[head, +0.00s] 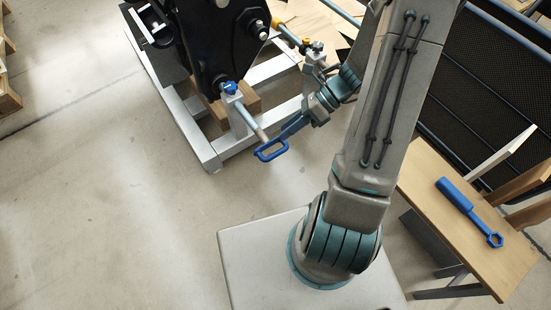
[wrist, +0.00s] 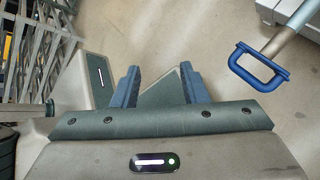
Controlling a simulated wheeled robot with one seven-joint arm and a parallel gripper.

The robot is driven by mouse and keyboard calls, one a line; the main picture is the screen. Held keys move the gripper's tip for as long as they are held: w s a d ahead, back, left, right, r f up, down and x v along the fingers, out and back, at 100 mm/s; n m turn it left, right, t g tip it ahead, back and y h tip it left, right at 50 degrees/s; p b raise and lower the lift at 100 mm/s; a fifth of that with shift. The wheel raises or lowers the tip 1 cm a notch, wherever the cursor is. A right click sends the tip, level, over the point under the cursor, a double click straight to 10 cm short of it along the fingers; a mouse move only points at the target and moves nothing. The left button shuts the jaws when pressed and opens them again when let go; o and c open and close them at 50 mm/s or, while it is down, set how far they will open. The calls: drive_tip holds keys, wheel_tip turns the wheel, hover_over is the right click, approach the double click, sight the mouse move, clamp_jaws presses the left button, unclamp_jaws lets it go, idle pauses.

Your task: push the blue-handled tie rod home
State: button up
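The tie rod (head: 258,132) is a grey bar with a blue loop handle (head: 271,150) at its near end. It slopes up through a grey block on the pale frame, toward a blue knob (head: 230,87) by the dark machine. In the wrist view the blue loop handle (wrist: 238,70) is at upper right, with the bar (wrist: 283,39) running up from it. My gripper (head: 291,130) is beside the handle in the head view. In the wrist view my gripper (wrist: 160,70) has its blue fingers apart, with nothing between them. The handle lies outside them, to the right.
The dark machine (head: 215,40) stands on a pale metal frame (head: 208,155). A yellow knob (head: 277,23) and another rod are farther up. A wooden bench (head: 500,260) at right holds a blue wrench (head: 465,208). The floor at left is clear.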

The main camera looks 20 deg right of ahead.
sight(280, 154)
drive_tip(key=w+d+f+m+t+y+b, duration=0.2)
drive_tip(key=f+m+t+b, duration=0.25)
drive_tip(key=f+m, duration=0.6)
drive_tip(key=w+d+f+m+t+y+b, duration=0.1)
drive_tip(key=d+f+m+t+y+b, duration=0.2)
drive_tip(key=f+m+b, duration=0.7)
drive_tip(key=w+a+f+n, duration=0.1)
drive_tip(key=a, duration=0.1)
drive_tip(key=w+a+f+t, duration=0.1)
drive_tip(key=a, duration=0.1)
drive_tip(key=w+a+f+n+h+p, duration=0.1)
drive_tip(key=a+f, duration=0.1)
drive_tip(key=shift+w+a+n, duration=0.35)
clamp_jaws()
